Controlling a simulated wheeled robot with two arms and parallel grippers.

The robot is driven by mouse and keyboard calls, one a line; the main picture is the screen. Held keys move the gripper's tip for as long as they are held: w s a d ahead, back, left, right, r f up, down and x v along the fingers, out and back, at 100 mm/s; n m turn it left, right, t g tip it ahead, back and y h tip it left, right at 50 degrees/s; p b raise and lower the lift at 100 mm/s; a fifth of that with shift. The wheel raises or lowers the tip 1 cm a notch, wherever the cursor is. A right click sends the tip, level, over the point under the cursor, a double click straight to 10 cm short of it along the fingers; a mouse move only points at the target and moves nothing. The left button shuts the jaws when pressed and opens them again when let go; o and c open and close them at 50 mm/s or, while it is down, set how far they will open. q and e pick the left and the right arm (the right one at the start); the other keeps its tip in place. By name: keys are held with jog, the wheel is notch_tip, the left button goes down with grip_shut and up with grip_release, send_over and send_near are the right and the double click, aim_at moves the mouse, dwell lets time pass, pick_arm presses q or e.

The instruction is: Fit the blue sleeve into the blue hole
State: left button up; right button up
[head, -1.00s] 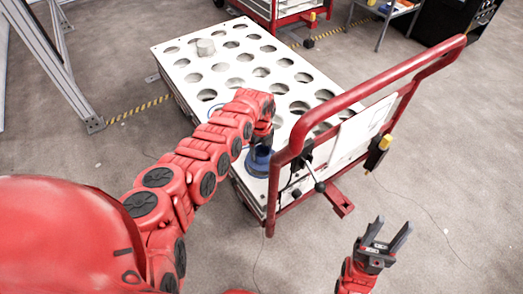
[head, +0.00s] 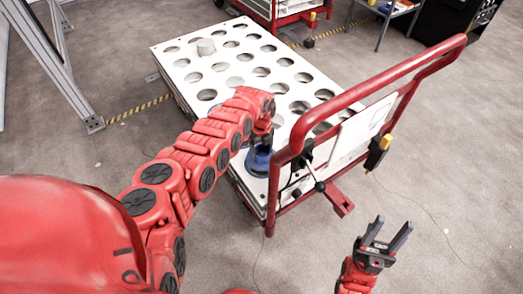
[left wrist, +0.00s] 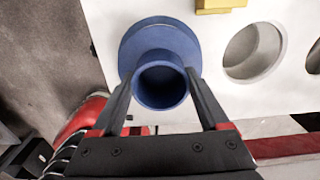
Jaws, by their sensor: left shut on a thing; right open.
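The blue sleeve (head: 258,161) is at the near corner of the white hole-filled cart top (head: 178,65). It has a wide flange and a narrower open tube, which show clearly in the left wrist view (left wrist: 160,40). My left gripper (head: 263,139) is shut on the tube, one finger on each side (left wrist: 160,88), with the flange on the far side. I cannot tell whether the flange touches the cart top. A thin blue rim (head: 215,107), likely the blue hole, shows beside my left arm, which mostly hides it. My right gripper (head: 384,240) is open and empty, right of the cart.
The cart's red handle (head: 378,85) rises close to the right of the sleeve. A yellow piece (left wrist: 220,5) lies beyond the sleeve in the left wrist view. Floor around my right gripper is clear.

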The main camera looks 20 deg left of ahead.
aim_at(261, 155)
pick_arm(q)
jog(key=shift+f+b, duration=1.55)
jog(key=shift+f, duration=0.1)
jog(key=o, duration=1.5)
notch_tip(261, 155, up, 17)
jog(key=p, duration=0.4)
jog(key=shift+r, duration=0.2)
